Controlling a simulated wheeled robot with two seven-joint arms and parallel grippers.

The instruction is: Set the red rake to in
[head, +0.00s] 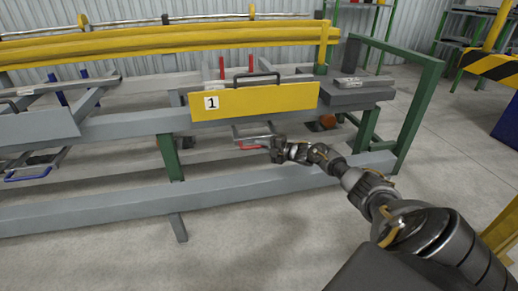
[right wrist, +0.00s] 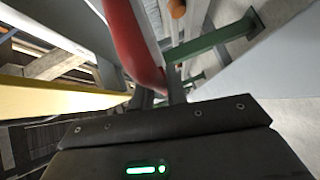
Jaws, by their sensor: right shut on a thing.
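The red rake shows as a red-gripped handle (head: 250,147) on a grey frame below the yellow panel, with two thin red uprights (head: 221,68) behind that panel. My right gripper (head: 273,147) is at the right end of this handle and shut on it. In the right wrist view the red handle (right wrist: 135,45) runs down to my right gripper's fingers (right wrist: 160,95). The fingertips are partly hidden there. My left gripper is in neither view.
A yellow panel (head: 255,102) marked 1, with a black handle, hangs just above my right gripper. A blue handle (head: 28,177) and blue uprights (head: 57,90) are at the left. A grey beam (head: 130,205) runs low in front; the floor before it is clear.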

